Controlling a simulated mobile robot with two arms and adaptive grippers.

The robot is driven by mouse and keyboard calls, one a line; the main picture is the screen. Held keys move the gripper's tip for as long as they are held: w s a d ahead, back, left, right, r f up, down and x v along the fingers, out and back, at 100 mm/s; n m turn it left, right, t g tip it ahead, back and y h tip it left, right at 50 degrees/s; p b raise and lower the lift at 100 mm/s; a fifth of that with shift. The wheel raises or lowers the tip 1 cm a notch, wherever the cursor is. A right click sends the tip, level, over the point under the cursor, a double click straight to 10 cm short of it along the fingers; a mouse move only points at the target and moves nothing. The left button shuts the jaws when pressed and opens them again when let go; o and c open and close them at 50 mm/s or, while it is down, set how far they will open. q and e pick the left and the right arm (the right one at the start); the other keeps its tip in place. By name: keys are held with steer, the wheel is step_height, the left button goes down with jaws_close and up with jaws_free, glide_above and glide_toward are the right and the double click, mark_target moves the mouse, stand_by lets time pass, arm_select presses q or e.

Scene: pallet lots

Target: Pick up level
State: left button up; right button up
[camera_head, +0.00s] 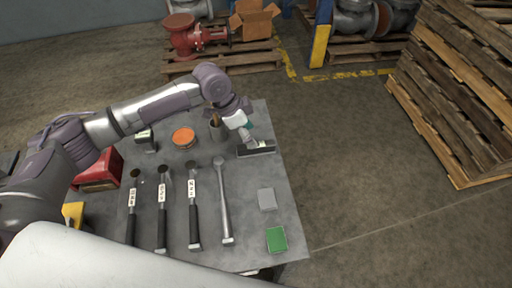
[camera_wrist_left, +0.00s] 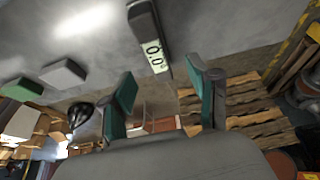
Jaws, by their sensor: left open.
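The level (camera_head: 256,149) is a dark bar with a pale strip, lying near the right far edge of the grey table (camera_head: 250,180). In the left wrist view the level (camera_wrist_left: 148,30) shows a lit digital display, and it lies beyond the fingertips. My left gripper (camera_head: 248,139) is right at the level in the head view, its fingers partly hiding it. In the left wrist view the gripper (camera_wrist_left: 163,88) has two teal fingers spread apart with nothing between them. I cannot tell whether a finger touches the level. My right gripper is not in view.
A grey block (camera_head: 267,198) and a green block (camera_head: 277,240) lie at the right. An orange disc (camera_head: 183,136), a cup (camera_head: 217,130) and a red box (camera_head: 101,170) stand farther left. Stacked pallets (camera_head: 450,90) stand at right.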

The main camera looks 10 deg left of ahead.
mark_target(256, 149)
arm_select(q)
steer(key=x, duration=0.6)
steer(key=shift+s+a+f, duration=0.1)
steer(key=shift+s+f, duration=0.2)
steer(key=shift+f, duration=0.05)
steer(key=shift+r, duration=0.1)
jaws_close()
